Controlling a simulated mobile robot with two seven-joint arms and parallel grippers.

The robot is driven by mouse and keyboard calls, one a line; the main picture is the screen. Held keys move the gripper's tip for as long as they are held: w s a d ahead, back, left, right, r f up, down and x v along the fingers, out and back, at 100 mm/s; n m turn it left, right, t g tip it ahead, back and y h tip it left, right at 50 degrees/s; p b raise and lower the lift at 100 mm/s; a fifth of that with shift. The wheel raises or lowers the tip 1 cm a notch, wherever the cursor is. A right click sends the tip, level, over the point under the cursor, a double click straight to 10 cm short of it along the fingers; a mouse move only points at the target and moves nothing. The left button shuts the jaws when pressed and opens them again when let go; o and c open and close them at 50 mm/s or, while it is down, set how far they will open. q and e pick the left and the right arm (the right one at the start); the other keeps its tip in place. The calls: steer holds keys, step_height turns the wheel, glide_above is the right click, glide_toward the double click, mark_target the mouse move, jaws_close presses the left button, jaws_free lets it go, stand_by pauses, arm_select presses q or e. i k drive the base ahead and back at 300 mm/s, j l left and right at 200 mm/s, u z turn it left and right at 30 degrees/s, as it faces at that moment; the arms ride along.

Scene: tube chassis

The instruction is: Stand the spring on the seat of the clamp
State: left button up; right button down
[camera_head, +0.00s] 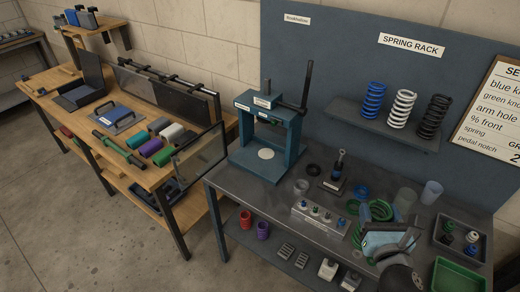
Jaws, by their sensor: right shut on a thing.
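The clamp is a blue-green press frame (267,125) with a long dark lever, standing at the back left of the grey bench. Its seat, a pale round disc (266,154), is bare. My right gripper (372,230) is low over the front right of the bench, shut on a green coiled spring (380,209). The gripper body hides part of the spring, so its exact tilt is unclear. A blue spring (373,100), a white spring (401,108) and a black spring (433,117) stand on the spring rack. My left gripper is out of view.
A silver block with knobs (320,218), a dark upright tool (337,172) and several rings lie between my gripper and the clamp. Clear cups (431,192), a dark tray (462,238) and a green bin (458,276) are at right. Bench front left is clear.

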mark_target(266, 154)
steer(key=i+j, duration=0.3)
steer(key=j, duration=0.2)
steer(key=i+j, duration=0.3)
steer(key=j, duration=0.2)
steer(key=i+j, duration=0.65)
steer(key=j, duration=0.3)
